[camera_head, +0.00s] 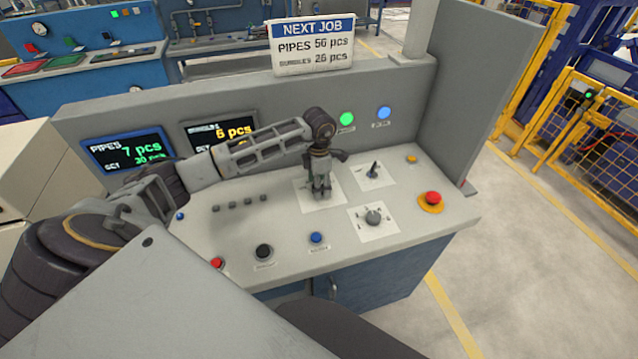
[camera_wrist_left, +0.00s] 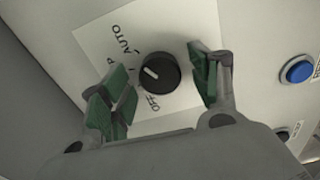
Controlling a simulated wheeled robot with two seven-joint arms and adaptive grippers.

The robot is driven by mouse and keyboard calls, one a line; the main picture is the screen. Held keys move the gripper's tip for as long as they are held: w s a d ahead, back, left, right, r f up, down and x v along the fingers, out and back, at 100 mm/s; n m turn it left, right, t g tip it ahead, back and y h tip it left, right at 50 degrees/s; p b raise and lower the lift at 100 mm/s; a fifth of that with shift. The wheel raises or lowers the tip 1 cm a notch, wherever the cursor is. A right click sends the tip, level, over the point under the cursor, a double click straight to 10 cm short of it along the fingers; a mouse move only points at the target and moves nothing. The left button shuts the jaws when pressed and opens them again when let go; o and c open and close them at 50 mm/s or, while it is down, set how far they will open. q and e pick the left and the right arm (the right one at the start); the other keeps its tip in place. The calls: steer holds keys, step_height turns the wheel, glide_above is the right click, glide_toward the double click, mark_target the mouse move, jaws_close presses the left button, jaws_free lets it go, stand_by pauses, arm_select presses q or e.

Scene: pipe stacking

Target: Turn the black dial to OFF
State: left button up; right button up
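The black dial (camera_wrist_left: 160,73) shows in the left wrist view on a white label plate (camera_wrist_left: 95,42) with the printed words AUTO and OFF. Its white mark lies on the dial's left side in that view, with AUTO above and OFF below; I cannot tell exactly which setting it points at. My left gripper (camera_wrist_left: 158,92) is open, its green-padded fingers on either side of the dial with gaps visible. In the head view my left gripper (camera_head: 321,190) points down over the white plate (camera_head: 308,203) and hides the dial. My right gripper is not in view.
A grey knob (camera_head: 373,217) and a black lever (camera_head: 373,170) stand to the right on the console. A red emergency button (camera_head: 432,198) is at the right edge. Blue (camera_head: 316,238), black (camera_head: 264,251) and red (camera_head: 217,262) buttons line the front. A panel wall stands behind.

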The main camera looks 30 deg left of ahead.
arm_select(q)
steer(key=c, duration=1)
steer(key=shift+o, duration=0.2)
